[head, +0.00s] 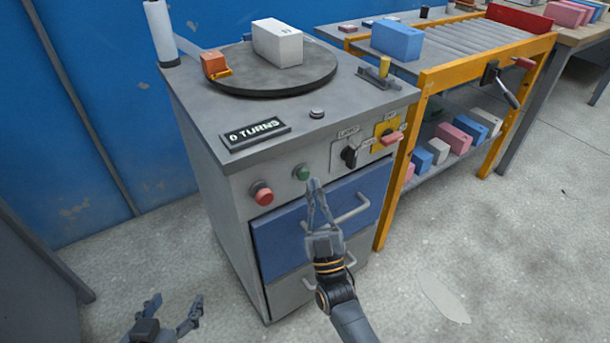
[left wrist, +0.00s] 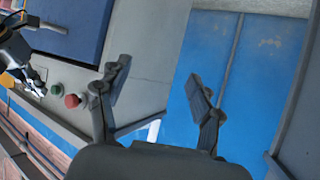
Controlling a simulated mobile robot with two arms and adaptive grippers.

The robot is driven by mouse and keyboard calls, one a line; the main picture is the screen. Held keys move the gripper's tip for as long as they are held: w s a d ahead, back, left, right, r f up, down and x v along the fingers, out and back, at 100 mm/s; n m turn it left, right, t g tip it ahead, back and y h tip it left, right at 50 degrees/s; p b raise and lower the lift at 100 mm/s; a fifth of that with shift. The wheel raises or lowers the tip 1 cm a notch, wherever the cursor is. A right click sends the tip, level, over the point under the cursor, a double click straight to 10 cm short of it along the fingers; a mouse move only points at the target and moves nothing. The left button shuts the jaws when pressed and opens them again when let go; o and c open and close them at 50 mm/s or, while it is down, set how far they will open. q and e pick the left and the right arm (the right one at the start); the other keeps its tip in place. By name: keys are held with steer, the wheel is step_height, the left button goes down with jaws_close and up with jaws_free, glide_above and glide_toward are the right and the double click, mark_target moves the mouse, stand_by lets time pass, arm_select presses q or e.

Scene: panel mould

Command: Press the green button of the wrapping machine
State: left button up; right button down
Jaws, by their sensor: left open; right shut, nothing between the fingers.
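The wrapping machine (head: 235,180) is a grey cabinet with a round turntable on top. The green button (head: 302,173) is on its front panel, right of a red button (head: 262,193); it also shows in the left wrist view (left wrist: 56,90). My right gripper (head: 314,184) is shut and empty, its tips just right of and below the green button. I cannot tell whether they touch it. In the left wrist view my right gripper (left wrist: 42,91) is close beside the button. My left gripper (head: 175,300) is open and empty, low at the front left.
A white box (head: 278,43) and an orange block (head: 214,65) are on the turntable (head: 270,82). A display (head: 255,134) reads "0 TURNS". Dark and red-handled switches sit right of the buttons. Drawer handles (head: 351,211) stick out below. A yellow-framed roller table (head: 433,80) stands at right.

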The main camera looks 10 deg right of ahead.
arm_select(q)
steer(key=shift+w+d+r+t, duration=0.2)
steer(key=shift+w+r+t, duration=0.2)
steer(key=shift+r, duration=0.15)
arm_select(e)
steer(key=shift+w+a, duration=0.15)
steer(key=shift+w, duration=0.25)
